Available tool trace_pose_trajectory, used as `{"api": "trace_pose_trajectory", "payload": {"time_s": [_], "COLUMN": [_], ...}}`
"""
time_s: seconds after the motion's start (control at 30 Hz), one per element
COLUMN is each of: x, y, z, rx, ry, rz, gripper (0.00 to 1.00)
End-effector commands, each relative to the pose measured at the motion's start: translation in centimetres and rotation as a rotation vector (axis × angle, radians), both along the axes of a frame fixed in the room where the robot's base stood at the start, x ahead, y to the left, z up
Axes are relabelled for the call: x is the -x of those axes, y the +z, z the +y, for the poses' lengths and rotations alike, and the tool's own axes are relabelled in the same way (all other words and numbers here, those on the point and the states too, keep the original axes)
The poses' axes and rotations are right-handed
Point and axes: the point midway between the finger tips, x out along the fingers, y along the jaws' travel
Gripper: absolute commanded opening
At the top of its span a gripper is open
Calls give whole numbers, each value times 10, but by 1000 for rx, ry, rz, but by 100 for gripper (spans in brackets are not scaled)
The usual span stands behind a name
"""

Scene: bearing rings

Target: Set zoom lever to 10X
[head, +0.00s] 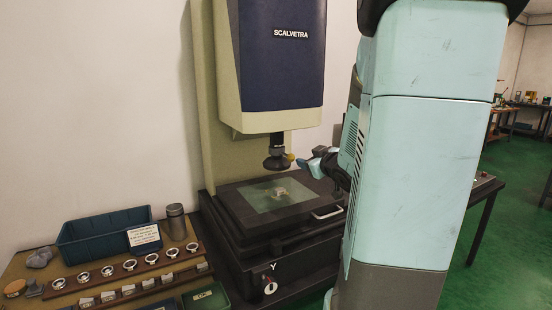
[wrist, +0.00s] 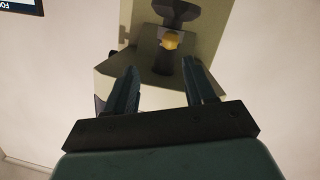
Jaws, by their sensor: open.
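The measuring machine marked SCALVETRA (head: 282,60) stands against the wall, with a dark lens barrel (head: 277,152) hanging below its blue head. A small yellow knob (head: 291,158), which looks like the end of the zoom lever, sticks out to the right of the lens. In the wrist view the yellow knob (wrist: 170,41) lies beyond and between my fingertips, apart from them. My gripper (wrist: 160,72) is open and empty. In the head view my gripper (head: 308,158) is just right of the knob. Zoom markings cannot be read.
The black stage with a glass plate (head: 258,197) lies below the lens, with a small part on it and a handle (head: 328,213) at its front right. A bench on the left holds a blue bin (head: 90,240), a grey cylinder (head: 175,222) and rows of rings (head: 129,265).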

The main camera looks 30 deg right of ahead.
Motion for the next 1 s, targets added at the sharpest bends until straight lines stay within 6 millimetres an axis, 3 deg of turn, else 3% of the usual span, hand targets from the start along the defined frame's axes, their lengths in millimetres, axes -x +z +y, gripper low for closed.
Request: {"api": "trace_pose_trajectory", "payload": {"time_s": [0.2, 0.57, 1.0], "x": [5, 10, -59], "y": [-22, -30, -30], "z": [-12, -13, 0], "rx": [-26, -62, -61], "ry": [150, 245, 247], "rz": [-108, -178, -178], "gripper": [54, 54, 54]}}
